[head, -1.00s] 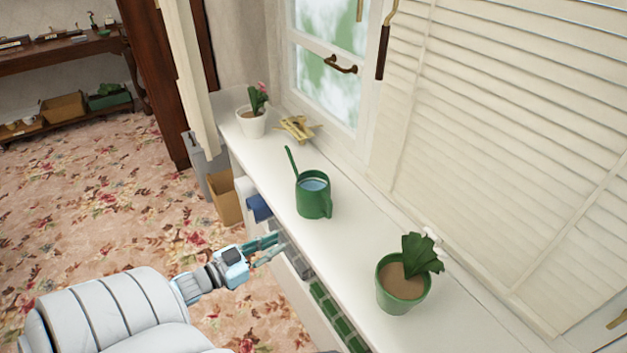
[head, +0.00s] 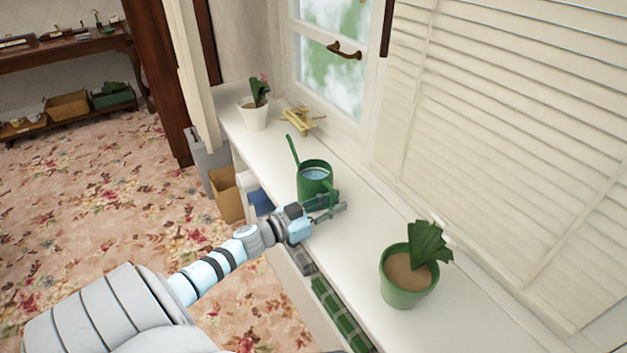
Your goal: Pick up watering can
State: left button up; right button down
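The green watering can (head: 313,176) stands upright on the white windowsill, with water inside and its thin spout rising toward the back left. Its handle is on the near right side. My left gripper (head: 340,204) is at the can's near side, low by the handle. Its two fingers point right and show a gap between them. They cover the lower part of the can and the handle, and I cannot tell whether they touch it. My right gripper is not in view.
A green pot with a leafy plant (head: 408,275) stands nearer on the sill. A white pot with a flowering plant (head: 253,116) and a small yellow wooden object (head: 302,120) stand beyond the can. The shutters and window line the right side.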

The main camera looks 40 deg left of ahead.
pick_arm(q)
jog(key=shift+s, duration=0.1)
grip_shut()
jog(key=shift+r, duration=0.15)
